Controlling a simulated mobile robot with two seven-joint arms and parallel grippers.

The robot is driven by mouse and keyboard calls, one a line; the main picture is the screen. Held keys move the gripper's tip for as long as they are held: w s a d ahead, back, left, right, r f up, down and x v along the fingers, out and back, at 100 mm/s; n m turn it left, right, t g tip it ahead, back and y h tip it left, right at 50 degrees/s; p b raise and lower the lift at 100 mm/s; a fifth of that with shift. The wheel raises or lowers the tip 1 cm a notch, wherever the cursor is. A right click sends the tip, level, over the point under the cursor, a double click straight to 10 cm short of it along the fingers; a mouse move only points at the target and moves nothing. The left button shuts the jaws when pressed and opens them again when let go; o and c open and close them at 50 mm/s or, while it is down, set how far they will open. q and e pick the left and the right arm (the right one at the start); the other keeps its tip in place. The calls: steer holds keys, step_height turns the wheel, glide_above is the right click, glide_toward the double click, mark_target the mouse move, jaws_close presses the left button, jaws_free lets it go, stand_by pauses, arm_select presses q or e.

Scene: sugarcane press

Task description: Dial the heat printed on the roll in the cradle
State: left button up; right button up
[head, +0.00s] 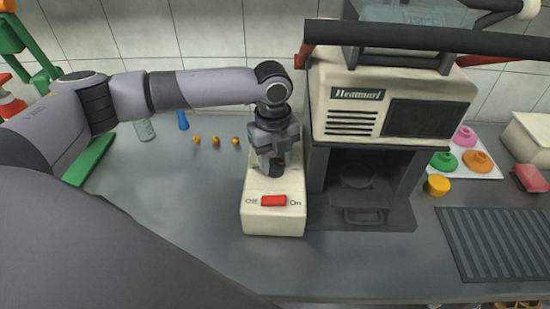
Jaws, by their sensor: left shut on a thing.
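My left gripper (271,168) points down over the cream control box (258,222) and is shut on a dark knob, mostly hidden between its fingers. Any dial marks around the knob are hidden by the gripper. A red rocker switch (273,201) sits at the box's front between "Off" and "On". My right gripper is out of view.
Several small orange pieces (216,141), a blue cone (183,121) and a glass (144,129) stand at the back left. A white tray (490,171) with coloured pieces, a yellow cup (437,185) and a ribbed dark mat (500,245) lie right. The counter left of the box is clear.

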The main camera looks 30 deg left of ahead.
arm_select(q)
steer(key=n, duration=1.1)
steer(key=shift+d+n, duration=0.1)
steer(key=shift+n, duration=0.3)
steer(key=n, duration=0.6)
steer(key=shift+y, duration=0.3)
steer(key=n, duration=0.5)
steer(key=shift+r, duration=0.1)
steer(key=shift+n, duration=0.5)
steer(key=o, duration=1.1)
steer(key=shift+c, duration=0.2)
